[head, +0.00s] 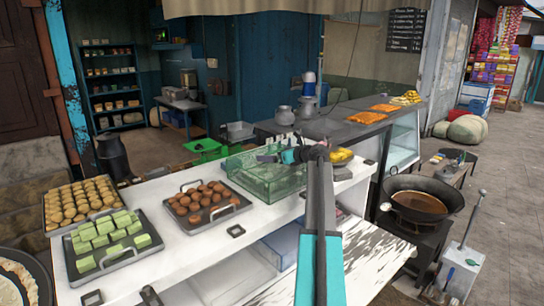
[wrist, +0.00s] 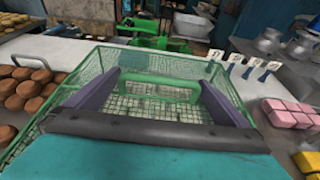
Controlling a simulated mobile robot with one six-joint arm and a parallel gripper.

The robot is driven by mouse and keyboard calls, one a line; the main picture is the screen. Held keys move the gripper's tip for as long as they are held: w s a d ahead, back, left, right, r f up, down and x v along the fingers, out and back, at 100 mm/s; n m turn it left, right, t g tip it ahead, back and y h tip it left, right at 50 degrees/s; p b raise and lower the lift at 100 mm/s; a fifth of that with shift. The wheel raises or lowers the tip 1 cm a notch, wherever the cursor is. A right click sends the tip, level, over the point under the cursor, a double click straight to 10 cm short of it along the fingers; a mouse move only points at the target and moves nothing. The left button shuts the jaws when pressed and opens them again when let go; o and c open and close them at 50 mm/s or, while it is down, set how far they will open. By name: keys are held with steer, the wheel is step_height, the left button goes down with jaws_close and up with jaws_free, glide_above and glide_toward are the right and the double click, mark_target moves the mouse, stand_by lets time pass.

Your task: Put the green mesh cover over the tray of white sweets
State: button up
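The green mesh cover (head: 262,182) sits at the counter's middle, right of the brown sweets, and looks upright and level. In the wrist view the cover (wrist: 75,100) fills the middle, with a solid green handle piece (wrist: 160,92) on it. My gripper (head: 278,155) is over the cover's top at its right part. In the wrist view the two dark fingers of my gripper (wrist: 160,78) are spread wide, one at each end of the handle piece. I cannot tell if they touch it. I cannot make out a tray of white sweets; what lies under the mesh is unclear.
Left are trays of round tan sweets (head: 82,202), green square sweets (head: 112,238) and brown balls (head: 203,200). Yellow sweets (head: 341,156) stand right of the cover. Pink blocks (wrist: 292,112) show in the wrist view. A pan of oil (head: 418,203) stands right of the counter.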

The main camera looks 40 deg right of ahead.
steer(key=shift+s, duration=0.15)
steer(key=b+v, duration=0.4)
steer(key=v, duration=0.8)
steer(key=shift+v, duration=0.8)
